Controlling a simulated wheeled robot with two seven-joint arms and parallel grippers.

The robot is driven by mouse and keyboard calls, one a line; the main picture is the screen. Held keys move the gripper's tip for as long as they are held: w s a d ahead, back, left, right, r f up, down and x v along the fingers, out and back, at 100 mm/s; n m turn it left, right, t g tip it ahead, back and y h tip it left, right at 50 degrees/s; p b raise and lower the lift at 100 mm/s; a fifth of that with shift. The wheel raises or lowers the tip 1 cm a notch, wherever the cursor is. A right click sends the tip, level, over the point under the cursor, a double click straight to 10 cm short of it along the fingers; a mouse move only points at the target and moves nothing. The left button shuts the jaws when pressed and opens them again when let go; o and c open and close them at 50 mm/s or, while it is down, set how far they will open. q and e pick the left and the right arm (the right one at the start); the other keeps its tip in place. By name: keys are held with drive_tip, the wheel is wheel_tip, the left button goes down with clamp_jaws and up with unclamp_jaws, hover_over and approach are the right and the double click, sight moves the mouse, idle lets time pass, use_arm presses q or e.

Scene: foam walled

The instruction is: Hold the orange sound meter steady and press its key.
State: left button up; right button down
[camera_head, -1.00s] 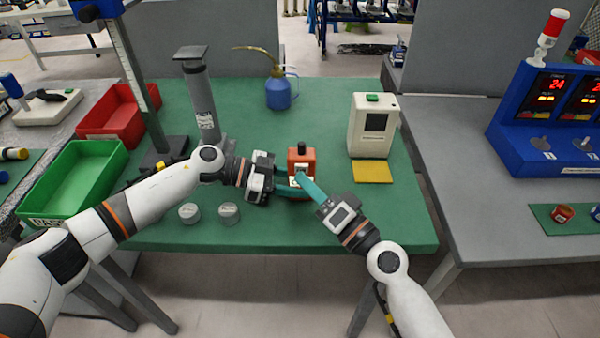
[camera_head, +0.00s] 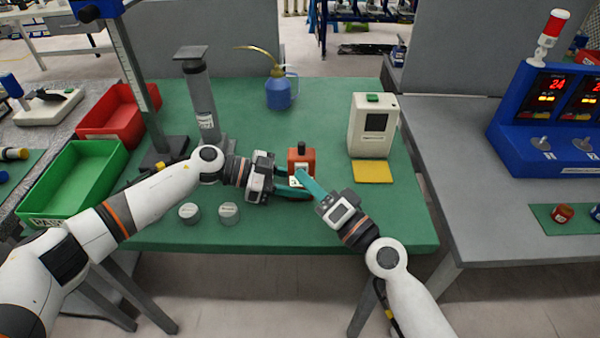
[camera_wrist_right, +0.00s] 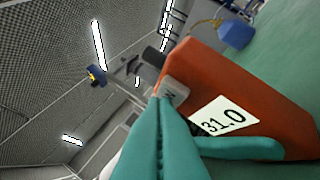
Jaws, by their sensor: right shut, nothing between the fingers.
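The orange sound meter (camera_head: 301,158) stands on the green table mat, with a dark knob on top. In the right wrist view its orange body (camera_wrist_right: 250,85) shows a white display reading 31.0 and a grey key (camera_wrist_right: 173,92). My right gripper (camera_head: 301,174) is shut and empty, its teal fingertips at the meter's front. In the right wrist view the tips (camera_wrist_right: 165,98) are at the key; whether they touch it I cannot tell. My left gripper (camera_head: 292,187) is at the meter's lower left, one teal finger along its front.
A cream box (camera_head: 373,125) with a green button and a yellow pad (camera_head: 373,172) are right of the meter. A blue oil can (camera_head: 280,92) stands behind. Two round weights (camera_head: 228,212) lie front left, near a grey column (camera_head: 203,105) and green bin (camera_head: 75,180).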

drive_tip(key=shift+s, duration=0.4)
drive_tip(key=s, duration=0.6)
idle(0.3)
use_arm(q)
drive_tip(key=o, duration=0.8)
drive_tip(key=shift+o, duration=0.2)
